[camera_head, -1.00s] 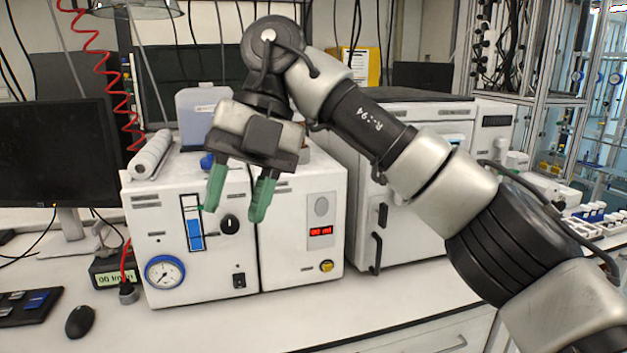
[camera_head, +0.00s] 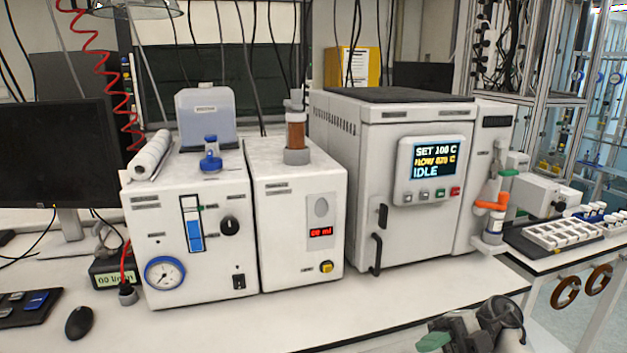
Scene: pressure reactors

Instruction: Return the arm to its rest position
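My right arm shows only at the bottom edge of the head view, right of centre, in front of the bench. Part of its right gripper (camera_head: 437,341) shows there as a green finger beside grey and black parts. The rest of the gripper is cut off by the frame, so I cannot tell if it is open or shut. Nothing held shows in the visible part. My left gripper is not in view.
The pump unit with a gauge (camera_head: 190,235) and the unit with a red display (camera_head: 300,220) stand on the bench. The oven-like reactor (camera_head: 410,235) reads IDLE. A vial rack (camera_head: 560,235) is at right. The bench front is clear.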

